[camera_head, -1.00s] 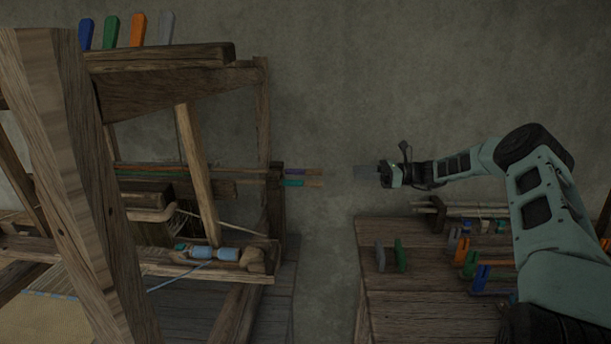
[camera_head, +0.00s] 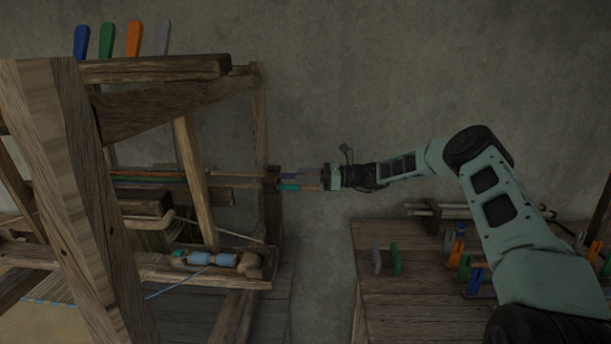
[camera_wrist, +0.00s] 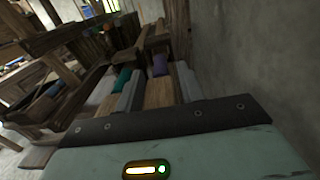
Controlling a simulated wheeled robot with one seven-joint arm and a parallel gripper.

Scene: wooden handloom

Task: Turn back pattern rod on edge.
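Two wooden pattern rods stick out of the loom's right side. The purple-banded rod (camera_head: 293,175), nearer the wall, is the back one; its purple band (camera_wrist: 160,65) shows in the wrist view. The teal-banded rod (camera_head: 290,188) lies beside it, its teal band (camera_wrist: 122,78) left of the purple one. My gripper (camera_head: 320,178) is at the rod ends. In the wrist view my gripper's grey fingers (camera_wrist: 160,90) lie on either side of the purple-banded rod's bare end. The left finger sits between the two rods. Whether the fingers press on the rod cannot be told.
The loom frame post (camera_head: 271,215) stands just left of the rod ends. A wooden table (camera_head: 400,305) at the lower right carries grey, green, orange and blue pieces. The wall (camera_head: 380,90) is behind. A gap separates loom and table.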

